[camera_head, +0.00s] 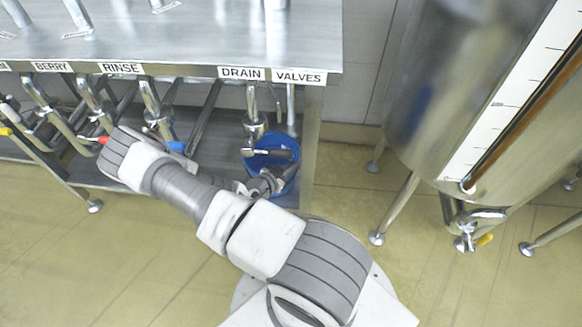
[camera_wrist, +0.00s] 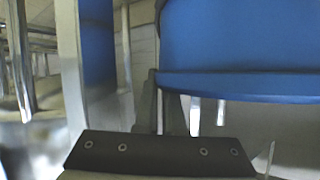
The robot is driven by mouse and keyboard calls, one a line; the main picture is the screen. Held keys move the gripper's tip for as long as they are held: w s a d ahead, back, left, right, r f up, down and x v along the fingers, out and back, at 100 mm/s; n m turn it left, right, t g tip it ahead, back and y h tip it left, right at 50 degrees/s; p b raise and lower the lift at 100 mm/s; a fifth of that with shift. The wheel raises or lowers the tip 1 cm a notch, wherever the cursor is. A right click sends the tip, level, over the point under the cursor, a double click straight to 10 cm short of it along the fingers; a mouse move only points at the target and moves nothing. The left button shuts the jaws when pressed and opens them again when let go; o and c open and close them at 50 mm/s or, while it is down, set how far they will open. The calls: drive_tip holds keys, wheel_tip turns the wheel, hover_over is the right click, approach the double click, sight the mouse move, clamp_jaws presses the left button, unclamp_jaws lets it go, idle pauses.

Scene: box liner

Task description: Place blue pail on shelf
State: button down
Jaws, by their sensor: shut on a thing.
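The blue pail (camera_head: 284,142) is under the steel bench at its right end, below the drain valves label, with a metal valve pipe in front of part of it. My gripper (camera_head: 266,183) is at the pail's front and shut on it; my arm reaches in from the lower right. In the wrist view the pail (camera_wrist: 240,45) fills the upper right, with its edge close above my gripper (camera_wrist: 162,112). The lower shelf (camera_head: 215,140) runs under the bench. I cannot tell whether the pail's base touches it.
Pipes and valves (camera_head: 150,105) hang under the bench to the left. A bench leg (camera_head: 311,150) stands just right of the pail. A large steel tank (camera_head: 430,110) on legs is at the right. The floor (camera_head: 345,195) between bench and tank is clear.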

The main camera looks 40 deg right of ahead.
drive_tip(key=shift+f, duration=0.15)
drive_tip(key=c, duration=1)
unclamp_jaws()
drive_tip(key=shift+a+r, duration=0.25)
drive_tip(key=shift+r, duration=0.05)
drive_tip(key=p+v, duration=0.3)
drive_tip(key=v, duration=0.8)
drive_tip(key=shift+s+a+r, duration=0.1)
drive_tip(key=shift+a, duration=0.1)
